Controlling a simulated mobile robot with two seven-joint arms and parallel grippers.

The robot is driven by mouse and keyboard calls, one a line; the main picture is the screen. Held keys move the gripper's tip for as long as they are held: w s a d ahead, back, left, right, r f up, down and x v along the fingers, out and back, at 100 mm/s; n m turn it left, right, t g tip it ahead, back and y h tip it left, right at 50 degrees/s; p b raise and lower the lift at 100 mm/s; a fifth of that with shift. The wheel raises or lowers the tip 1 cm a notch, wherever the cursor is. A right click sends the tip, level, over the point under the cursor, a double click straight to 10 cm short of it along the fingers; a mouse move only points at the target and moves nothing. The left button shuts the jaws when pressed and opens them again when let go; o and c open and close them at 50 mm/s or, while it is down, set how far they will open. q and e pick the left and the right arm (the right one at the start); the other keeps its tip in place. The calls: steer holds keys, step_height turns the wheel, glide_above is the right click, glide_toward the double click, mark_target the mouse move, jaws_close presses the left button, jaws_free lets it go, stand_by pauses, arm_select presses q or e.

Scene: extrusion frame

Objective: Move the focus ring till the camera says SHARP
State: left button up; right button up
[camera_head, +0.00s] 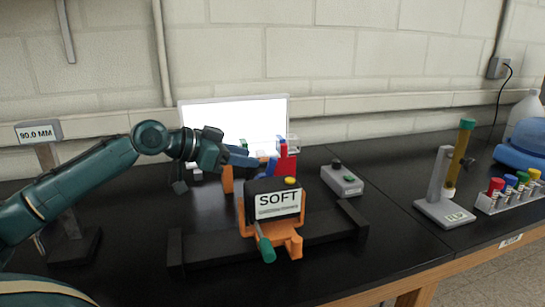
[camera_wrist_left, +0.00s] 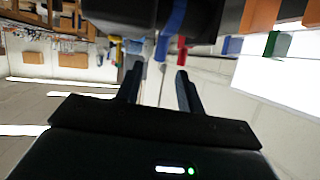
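The camera (camera_head: 274,203) is a dark box on an orange mount, and its screen reads SOFT. A yellow button (camera_head: 290,181) is on its top. Behind it a red tab (camera_head: 287,160) stands up beside a blue part (camera_head: 271,167). In the left wrist view a blue band (camera_wrist_left: 173,28) lies on a black body, with a red piece (camera_wrist_left: 182,48) beside it. I cannot tell which is the focus ring. My left gripper (camera_head: 262,160) is close behind the camera, by the blue and red parts. Its fingers (camera_wrist_left: 157,88) are apart with nothing seen between them. My right gripper is out of view.
A green-tipped lever (camera_head: 265,248) sticks out at the camera's front. A bright panel (camera_head: 240,118) stands behind. A grey button box (camera_head: 342,180) is to the right, then a stand (camera_head: 441,195) and a rack of coloured-cap tubes (camera_head: 510,197). A 90.0 MM sign (camera_head: 39,131) is at left.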

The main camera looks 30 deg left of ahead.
mark_target(273, 162)
arm_select(q)
steer(key=shift+p+x, duration=1.65)
steer(key=shift+x, duration=2.45)
steer(key=shift+c, duration=0.6)
jaws_close()
